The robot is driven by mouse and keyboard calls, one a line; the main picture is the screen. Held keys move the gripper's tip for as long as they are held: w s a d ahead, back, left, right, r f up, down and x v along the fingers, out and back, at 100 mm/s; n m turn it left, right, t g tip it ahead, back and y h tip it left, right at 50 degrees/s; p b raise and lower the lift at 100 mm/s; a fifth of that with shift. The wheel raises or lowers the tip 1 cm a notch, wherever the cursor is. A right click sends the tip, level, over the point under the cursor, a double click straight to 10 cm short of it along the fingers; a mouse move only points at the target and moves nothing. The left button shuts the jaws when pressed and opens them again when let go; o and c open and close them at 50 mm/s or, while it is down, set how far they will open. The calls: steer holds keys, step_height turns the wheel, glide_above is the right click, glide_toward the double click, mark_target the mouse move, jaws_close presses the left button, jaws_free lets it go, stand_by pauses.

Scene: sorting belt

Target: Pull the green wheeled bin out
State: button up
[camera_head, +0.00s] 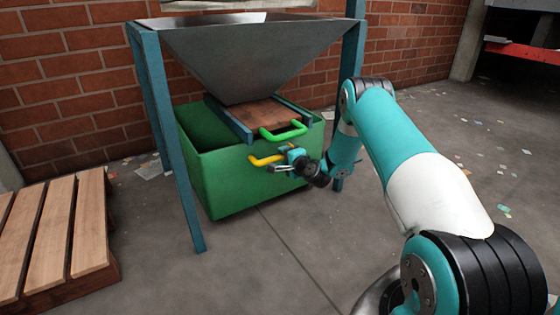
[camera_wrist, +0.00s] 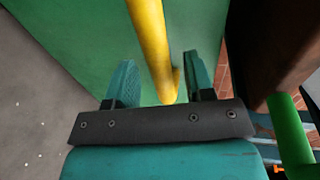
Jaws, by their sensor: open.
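The green bin (camera_head: 230,185) stands on the floor under the hopper, and its wheels are not visible. A yellow handle (camera_head: 262,160) sticks out from its front face. My gripper (camera_head: 284,164) is at this handle, in front of the bin. In the wrist view the yellow handle (camera_wrist: 150,40) runs between the two open fingers of my gripper (camera_wrist: 160,82), with gaps showing on both sides. The bin's green wall (camera_wrist: 75,35) lies behind the fingers.
A grey hopper (camera_head: 250,50) on blue legs (camera_head: 172,140) stands over the bin. A brown slide plate (camera_head: 268,114) with a green handle (camera_head: 284,131) sits just above the bin. A wooden pallet (camera_head: 55,235) lies at left. The floor in front of the bin is clear.

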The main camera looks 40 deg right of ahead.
steer(key=b+x, duration=0.1)
steer(key=x, duration=0.2)
steer(key=shift+w, duration=0.3)
jaws_close()
